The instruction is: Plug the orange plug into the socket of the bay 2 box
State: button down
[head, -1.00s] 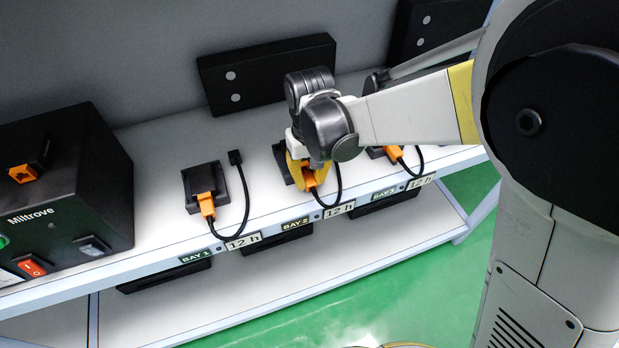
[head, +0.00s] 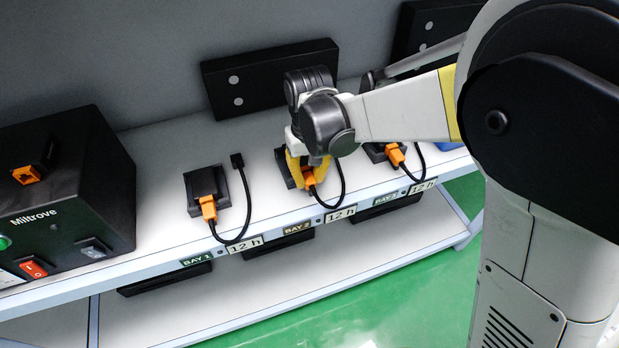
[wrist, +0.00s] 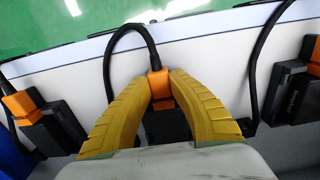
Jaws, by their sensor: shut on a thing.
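The orange plug (wrist: 158,84) with its black cable is between the yellow fingers of my gripper (wrist: 160,78) in the wrist view. My gripper (head: 308,172) is shut on it, above the front of the shelf at the BAY 2 label (head: 297,227). The bay 2 box (wrist: 166,126) is black and lies right behind the plug in the wrist view; in the head view my gripper mostly covers it. The plug appears lined up with the box front, but the fingers hide whether it is in the socket.
The bay 1 box (head: 206,186) on the left and the bay 3 box (head: 378,152) on the right each have an orange plug at the front. A black Miltrove unit (head: 62,190) stands at far left. Black panels (head: 270,78) are behind. Loose cables curve over the shelf edge.

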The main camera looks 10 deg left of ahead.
aim_at(309, 177)
jog(key=c, duration=1.2)
grip_release()
jog(key=shift+w+a, duration=0.1)
jog(key=shift+c, duration=0.2)
notch_tip(309, 177, up, 12)
